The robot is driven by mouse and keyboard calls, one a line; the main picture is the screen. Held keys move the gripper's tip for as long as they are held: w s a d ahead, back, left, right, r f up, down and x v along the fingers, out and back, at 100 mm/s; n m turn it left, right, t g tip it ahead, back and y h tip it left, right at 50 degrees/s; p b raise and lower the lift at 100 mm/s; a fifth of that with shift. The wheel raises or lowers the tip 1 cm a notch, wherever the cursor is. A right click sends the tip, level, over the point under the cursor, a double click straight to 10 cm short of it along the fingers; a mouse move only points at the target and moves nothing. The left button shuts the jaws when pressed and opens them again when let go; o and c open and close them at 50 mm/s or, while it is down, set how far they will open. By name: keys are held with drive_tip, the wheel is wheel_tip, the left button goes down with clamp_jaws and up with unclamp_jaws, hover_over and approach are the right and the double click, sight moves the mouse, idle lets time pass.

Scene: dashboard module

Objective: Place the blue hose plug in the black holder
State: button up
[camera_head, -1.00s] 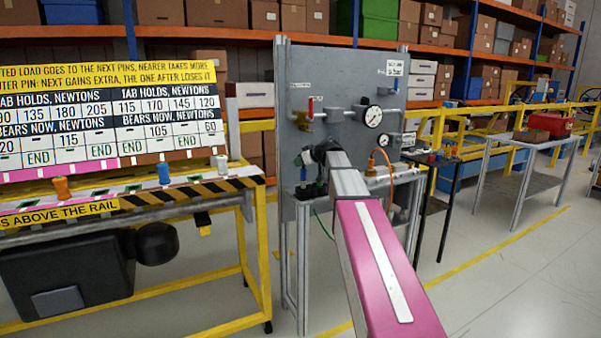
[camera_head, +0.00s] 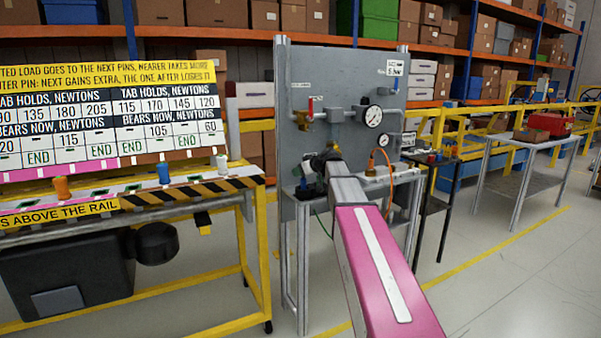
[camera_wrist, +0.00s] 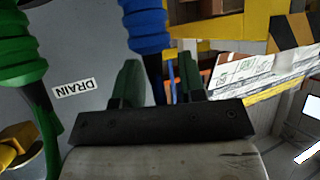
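The blue hose plug (camera_wrist: 149,22) is ribbed and fills the top middle of the wrist view. Its narrower end runs down toward the space between the fingers of my gripper (camera_wrist: 158,80). The fingers stand apart on either side of it, with a gap visible. In the head view my gripper (camera_head: 318,160) is at the grey panel's lower left, small and partly hidden by my arm. A dark blue shape (camera_head: 305,185) shows just below it on the ledge. I cannot make out the black holder clearly.
The grey panel (camera_head: 340,75) carries pipes, a red valve lever and a gauge (camera_head: 372,116). An orange hose (camera_head: 389,170) is right of my arm.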

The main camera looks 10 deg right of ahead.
drive_tip(key=shift+r, duration=0.1)
drive_tip(key=v, duration=1.2)
drive_tip(key=s+a+f+m+g+h, duration=0.2)
drive_tip(key=s+f, duration=0.3)
drive_tip(key=f, duration=0.6)
drive_tip(key=s+a+f+m+g+h, duration=0.1)
drive_tip(key=s+a+f+m+g, duration=0.15)
drive_tip(key=s+f, duration=0.6)
drive_tip(key=s+a+f+m+g+h, duration=0.1)
drive_tip(key=s+f+m+g+h, duration=0.2)
drive_tip(key=s+f, duration=1.3)
wheel_tip(320, 180, down, 4)
drive_tip(key=shift+a+f+m+g+h, duration=0.1)
drive_tip(key=shift+a+m+g+h, duration=0.2)
drive_tip(key=shift+g+h, duration=0.65)
